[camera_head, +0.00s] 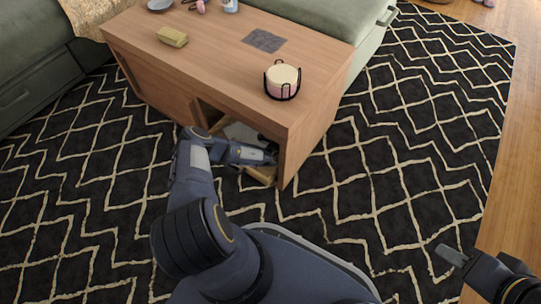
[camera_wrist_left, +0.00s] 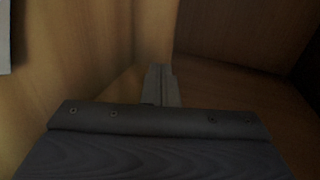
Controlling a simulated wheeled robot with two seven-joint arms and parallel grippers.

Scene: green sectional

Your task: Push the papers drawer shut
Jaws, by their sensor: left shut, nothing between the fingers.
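The papers drawer (camera_head: 262,174) is a light wooden drawer at the front right of the wooden coffee table (camera_head: 215,70). It stands partly out, and grey-white papers (camera_head: 240,132) show in the opening above it. My left gripper (camera_head: 272,158) is at this opening, over the drawer, and partly hides it. In the left wrist view its fingers (camera_wrist_left: 160,85) are together and empty, close to wooden panels. Whether they touch the wood cannot be told. My right gripper (camera_head: 452,256) is low at the right, over the rug, away from the table; its finger gap is unclear.
A pink-and-cream candle in a black holder (camera_head: 282,82), a yellow-green block (camera_head: 172,37) and a grey square (camera_head: 264,40) are on the tabletop. Green sofa sections (camera_head: 315,15) stand behind and left. The patterned rug (camera_head: 400,130) is clear at right.

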